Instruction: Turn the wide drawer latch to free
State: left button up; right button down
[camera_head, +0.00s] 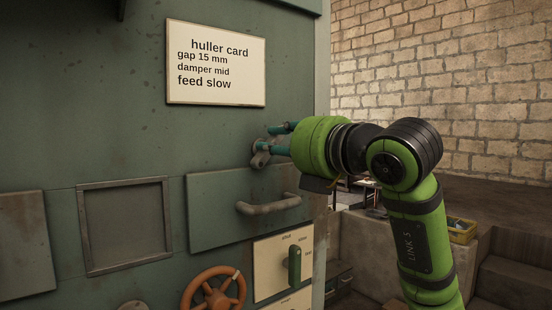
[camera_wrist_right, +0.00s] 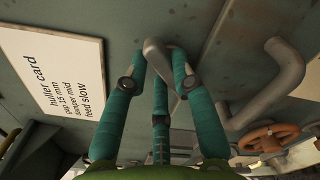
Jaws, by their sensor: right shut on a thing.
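The wide drawer latch (camera_head: 260,158) is a small grey metal knob or lever on the green cabinet face, just above the upper edge of the wide drawer (camera_head: 215,232). My right gripper (camera_head: 268,142) comes in from the right with teal fingers shut on the latch. In the right wrist view the latch (camera_wrist_right: 156,46) sits between the fingertips of my right gripper (camera_wrist_right: 160,60); its far part is partly hidden by the fingers. The drawer has a grey bar handle (camera_head: 268,205) and looks closed. My left gripper is not in view.
A card sign (camera_head: 216,62) hangs above the latch. Below are an orange handwheel (camera_head: 214,290) and a green lever (camera_head: 294,264) on a cream plate. A framed panel (camera_head: 126,225) is at left. A yellow bin (camera_head: 462,231) stands at the right, before the brick wall.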

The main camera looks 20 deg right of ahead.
jog(key=m+b, duration=0.2)
jog(key=m, duration=0.2)
jog(key=shift+w+d+f+m+b, duration=0.1)
jog(key=shift+d+f+m+b, duration=0.1)
jog(key=shift+f+m+b, duration=0.15)
jog(key=m+b, duration=0.2)
jog(key=m, duration=0.2)
jog(key=shift+d, duration=0.1)
jog(key=shift+m, duration=0.25)
jog(key=c, duration=1)
grip_release()
jog(key=v, duration=1.2)
